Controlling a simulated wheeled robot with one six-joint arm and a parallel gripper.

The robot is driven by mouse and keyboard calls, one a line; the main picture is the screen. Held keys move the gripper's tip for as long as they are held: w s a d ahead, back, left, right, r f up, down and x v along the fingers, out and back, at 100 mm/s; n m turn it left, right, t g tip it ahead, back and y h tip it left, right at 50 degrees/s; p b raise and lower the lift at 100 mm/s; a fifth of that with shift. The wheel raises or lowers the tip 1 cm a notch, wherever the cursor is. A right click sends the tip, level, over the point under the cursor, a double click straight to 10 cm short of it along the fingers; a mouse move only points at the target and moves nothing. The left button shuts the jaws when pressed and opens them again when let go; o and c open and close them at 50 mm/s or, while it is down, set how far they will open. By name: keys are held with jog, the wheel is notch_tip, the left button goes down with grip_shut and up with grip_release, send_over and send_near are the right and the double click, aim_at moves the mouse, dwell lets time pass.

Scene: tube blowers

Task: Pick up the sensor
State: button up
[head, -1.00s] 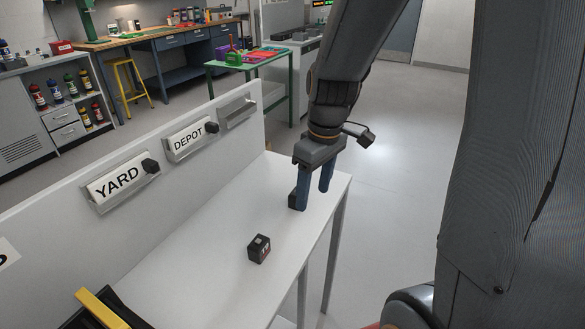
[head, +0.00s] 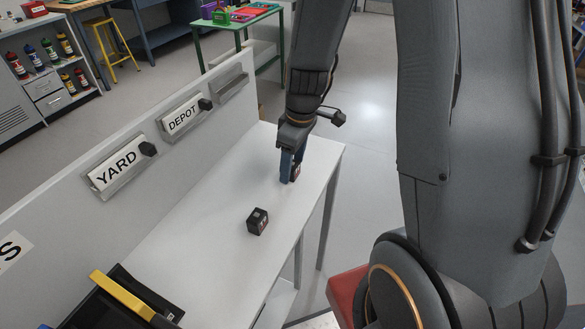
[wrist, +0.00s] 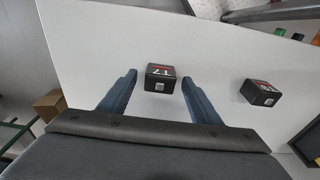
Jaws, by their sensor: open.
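Two small dark cubes with red and white labels stand on the white table; I cannot tell which is meant as the sensor. One cube (head: 257,221) sits alone on the near part of the table and shows at the right in the wrist view (wrist: 262,92). The other cube (head: 297,171) is partly hidden by my gripper (head: 289,178) near the far end. In the wrist view that cube (wrist: 160,78) appears centred between the tips of the open blue fingers, with gaps on both sides. My gripper is empty and points down.
A low grey wall (head: 70,220) with YARD (head: 115,168) and DEPOT (head: 182,119) signs runs along the table's left side. A black bin with a yellow bar (head: 122,297) stands at the near left. The white table (head: 190,260) is otherwise clear.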

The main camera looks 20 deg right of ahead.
jog(key=shift+f, duration=0.6)
jog(key=shift+c, duration=0.5)
jog(key=c, duration=1)
jog(key=shift+c, duration=0.2)
